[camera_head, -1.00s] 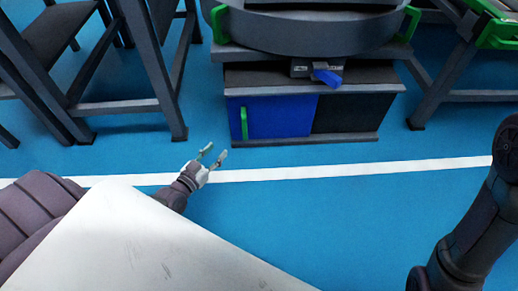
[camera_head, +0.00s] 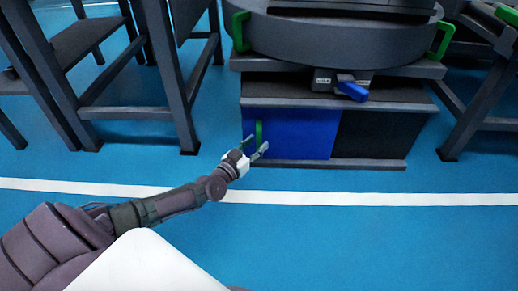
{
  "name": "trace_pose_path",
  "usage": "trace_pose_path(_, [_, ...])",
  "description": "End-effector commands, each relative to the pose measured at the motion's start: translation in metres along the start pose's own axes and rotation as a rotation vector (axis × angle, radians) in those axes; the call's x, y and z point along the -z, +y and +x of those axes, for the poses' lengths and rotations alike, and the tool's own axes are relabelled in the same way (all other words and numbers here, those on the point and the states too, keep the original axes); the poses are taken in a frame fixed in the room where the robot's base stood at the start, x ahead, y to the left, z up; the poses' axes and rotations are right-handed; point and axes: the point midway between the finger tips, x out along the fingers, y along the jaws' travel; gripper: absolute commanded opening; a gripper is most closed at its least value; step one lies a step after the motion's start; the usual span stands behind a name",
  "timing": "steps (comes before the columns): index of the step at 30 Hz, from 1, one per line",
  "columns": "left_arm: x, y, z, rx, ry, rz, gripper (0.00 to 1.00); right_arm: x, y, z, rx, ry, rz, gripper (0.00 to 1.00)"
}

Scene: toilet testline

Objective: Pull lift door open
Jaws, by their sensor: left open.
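The lift door is a blue panel (camera_head: 300,134) on the left half of the low dark cabinet front. It looks shut. Its green upright handle (camera_head: 259,133) is near the door's left edge. My left gripper (camera_head: 254,147) is open, with its two fingertips spread at the lower part of the handle. The handle appears between the fingers, but I cannot tell whether they touch it. My right gripper is out of view.
A round grey table (camera_head: 340,38) with green grips sits above the cabinet. A blue lever (camera_head: 352,91) sticks out under it. Dark metal frames (camera_head: 170,80) stand at the left. The blue floor in front is clear, crossed by a white line (camera_head: 400,199).

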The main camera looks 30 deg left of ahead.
Motion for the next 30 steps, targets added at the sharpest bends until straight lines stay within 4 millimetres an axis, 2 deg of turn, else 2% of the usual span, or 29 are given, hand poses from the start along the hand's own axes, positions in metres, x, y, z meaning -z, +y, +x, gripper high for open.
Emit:
trace_pose_path(1, [-0.003,0.0,0.007,0.001,0.002,0.0,0.45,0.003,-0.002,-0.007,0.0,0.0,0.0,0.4])
trace_pose_path(6, [-0.001,0.0,0.018,0.0,0.0,0.001,0.45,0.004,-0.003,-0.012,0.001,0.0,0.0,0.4])
trace_pose_path(15, [0.0,0.0,0.02,0.0,-0.001,0.0,0.45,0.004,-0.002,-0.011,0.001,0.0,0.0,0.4])
trace_pose_path(23, [0.0,0.0,0.02,0.0,-0.001,0.0,0.02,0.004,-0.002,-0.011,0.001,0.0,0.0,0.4])
trace_pose_path(30, [0.0,0.0,0.02,0.0,-0.001,0.001,0.0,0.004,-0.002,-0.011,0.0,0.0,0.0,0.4])
